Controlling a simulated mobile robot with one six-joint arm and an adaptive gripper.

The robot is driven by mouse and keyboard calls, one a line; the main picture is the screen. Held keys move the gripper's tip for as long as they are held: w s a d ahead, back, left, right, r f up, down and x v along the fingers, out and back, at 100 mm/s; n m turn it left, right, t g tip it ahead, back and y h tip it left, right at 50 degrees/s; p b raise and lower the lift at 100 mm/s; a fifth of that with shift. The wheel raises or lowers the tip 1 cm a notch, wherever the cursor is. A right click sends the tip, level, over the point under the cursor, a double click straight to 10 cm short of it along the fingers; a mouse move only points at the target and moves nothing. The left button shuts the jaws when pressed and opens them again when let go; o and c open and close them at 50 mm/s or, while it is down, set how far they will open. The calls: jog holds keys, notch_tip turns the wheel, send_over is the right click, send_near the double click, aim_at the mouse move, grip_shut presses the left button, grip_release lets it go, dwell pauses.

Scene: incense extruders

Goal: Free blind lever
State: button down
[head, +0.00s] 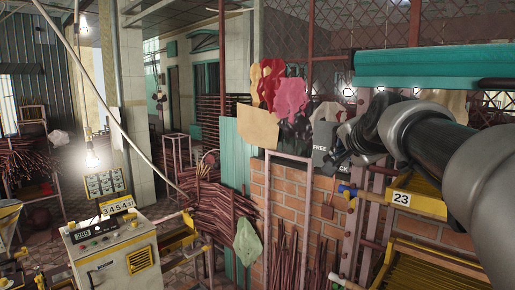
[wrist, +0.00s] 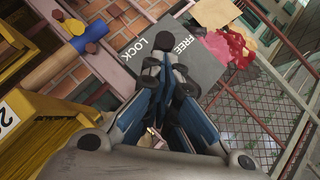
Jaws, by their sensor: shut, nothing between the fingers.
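A grey plate marked FREE and LOCK (wrist: 140,52) shows in the wrist view, just beyond my fingers. I cannot tell whether the fingertips touch the plate.
A yellow tray numbered 23 (head: 420,203) stands under my arm, near pinkish posts. Red and pink cloths (head: 290,97) hang beyond the plate. A control cabinet (head: 112,258) stands at lower left.

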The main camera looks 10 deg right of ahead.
jog(key=shift+d+f+t+b, duration=0.2)
jog(key=shift+f+t+b, duration=0.1)
jog(key=shift+b, duration=0.75)
jog(key=shift+w+a, duration=0.1)
